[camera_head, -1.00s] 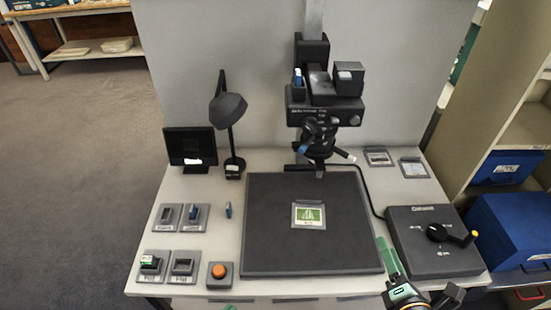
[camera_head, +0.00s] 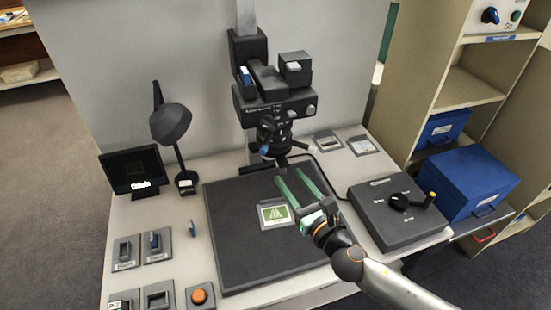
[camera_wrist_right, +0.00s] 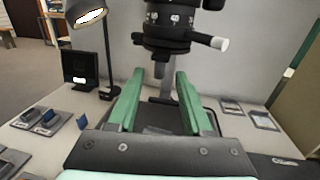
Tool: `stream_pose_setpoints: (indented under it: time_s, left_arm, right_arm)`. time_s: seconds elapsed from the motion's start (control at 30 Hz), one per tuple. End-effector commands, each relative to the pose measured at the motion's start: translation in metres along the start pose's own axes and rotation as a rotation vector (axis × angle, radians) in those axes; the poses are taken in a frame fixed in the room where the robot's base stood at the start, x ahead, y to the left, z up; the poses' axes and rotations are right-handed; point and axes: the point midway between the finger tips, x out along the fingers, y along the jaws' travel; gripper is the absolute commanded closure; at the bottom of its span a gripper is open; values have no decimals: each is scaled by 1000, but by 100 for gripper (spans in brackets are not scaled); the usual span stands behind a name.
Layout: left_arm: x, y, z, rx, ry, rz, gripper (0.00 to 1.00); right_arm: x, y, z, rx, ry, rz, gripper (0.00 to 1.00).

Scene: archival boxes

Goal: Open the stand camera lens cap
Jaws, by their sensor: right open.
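The stand camera (camera_head: 275,98) is a black unit on a column over the dark copy board. Its lens assembly (camera_head: 274,132) points down, with small levers at its lower end. It also shows at the top of the right wrist view (camera_wrist_right: 168,28), with a white-tipped lever (camera_wrist_right: 218,43) to the right. I cannot clearly make out the lens cap; a dark flat part (camera_wrist_right: 160,57) shows under the lens. My right gripper (camera_head: 292,178), with green fingers, is open and empty below and in front of the lens, apart from it. My left gripper is not in view.
The copy board (camera_head: 235,255) bears a green-pictured card (camera_head: 275,214). A lamp (camera_head: 172,125) and small monitor (camera_head: 134,172) stand left. A control box (camera_head: 398,212) with a crank stands right. Several small trays and an orange button (camera_head: 199,296) are at front left.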

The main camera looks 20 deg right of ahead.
Motion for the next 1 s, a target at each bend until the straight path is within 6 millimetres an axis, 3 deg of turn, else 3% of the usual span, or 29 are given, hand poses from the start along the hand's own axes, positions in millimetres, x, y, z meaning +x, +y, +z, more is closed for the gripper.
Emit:
stream_pose_setpoints:
  time_s: [0.2, 0.4, 0.83, 1.0]
  left_arm:
    - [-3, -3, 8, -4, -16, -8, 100]
    - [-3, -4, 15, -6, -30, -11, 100]
    - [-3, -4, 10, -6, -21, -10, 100]
    - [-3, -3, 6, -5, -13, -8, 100]
  right_arm:
    - [42, 0, 1, 2, -1, -1, 50]
    - [67, 0, 0, 4, 1, -1, 50]
    - [76, 0, 0, 3, 1, 0, 50]
    - [76, 0, 0, 3, 1, -1, 68]
